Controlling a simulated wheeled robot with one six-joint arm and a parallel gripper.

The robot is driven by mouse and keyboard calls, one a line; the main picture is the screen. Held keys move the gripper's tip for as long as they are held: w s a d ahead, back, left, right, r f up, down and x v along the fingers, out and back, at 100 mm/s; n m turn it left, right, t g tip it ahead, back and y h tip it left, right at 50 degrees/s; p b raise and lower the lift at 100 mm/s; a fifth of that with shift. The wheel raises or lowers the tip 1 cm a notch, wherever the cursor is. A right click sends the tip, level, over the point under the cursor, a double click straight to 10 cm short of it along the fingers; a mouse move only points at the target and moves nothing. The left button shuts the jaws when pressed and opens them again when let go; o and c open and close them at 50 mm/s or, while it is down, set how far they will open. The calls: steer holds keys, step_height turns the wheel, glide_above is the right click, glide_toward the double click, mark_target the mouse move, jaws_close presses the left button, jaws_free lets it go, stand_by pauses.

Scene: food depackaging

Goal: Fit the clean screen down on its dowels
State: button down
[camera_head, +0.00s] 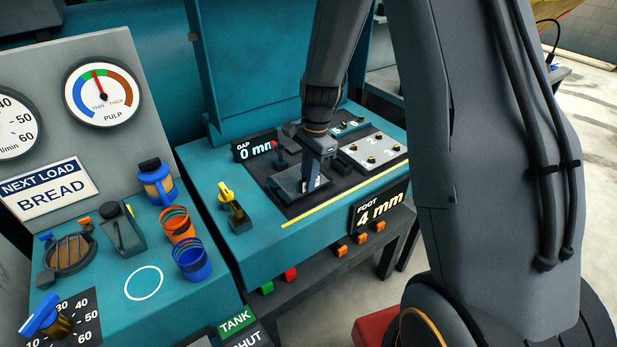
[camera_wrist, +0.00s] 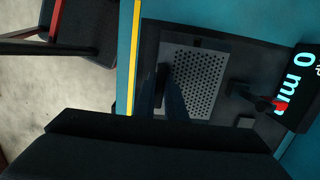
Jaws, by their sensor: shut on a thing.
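The screen (camera_head: 290,181) is a grey perforated plate at the left end of the black bed on the teal machine. It also shows in the wrist view (camera_wrist: 205,80), with rows of round holes. My gripper (camera_head: 317,172) points down at the screen's right edge and is shut on it. In the wrist view the dark fingers cover part of the plate's left side. The screen lies flat on or just above the bed; I cannot tell which. Its dowels are hidden.
A light grey numbered plate with small knobs (camera_head: 374,150) sits right of my gripper. A red-tipped lever (camera_head: 279,152) stands behind the screen, and a yellow-handled valve (camera_head: 233,207) to its left. Orange (camera_head: 178,225) and blue (camera_head: 192,258) cups stand on the left bench.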

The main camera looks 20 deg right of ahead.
steer(key=shift+f, duration=0.8)
steer(key=c, duration=1.7)
jaws_free()
steer(key=shift+c, duration=0.2)
steer(key=shift+b, duration=0.3)
steer(key=shift+w+d+r+b, duration=0.15)
steer(key=shift+r+b, duration=0.2)
steer(key=shift+r, duration=0.95)
steer(key=shift+s+d+r+b, duration=0.15)
steer(key=shift+r+b, duration=0.15)
steer(key=shift+r, duration=1)
steer(key=shift+w+d+r+b, duration=0.15)
steer(key=shift+r+b, duration=0.2)
steer(key=shift+r, duration=0.95)
steer(key=s+n+t+h, duration=0.1)
steer(key=s+n, duration=1.3)
steer(key=s, duration=0.3)
steer(key=shift+s+a+r+t+b, duration=0.2)
steer(key=shift+s+a+t+b, duration=0.1)
steer(key=shift+a+t+b, duration=0.15)
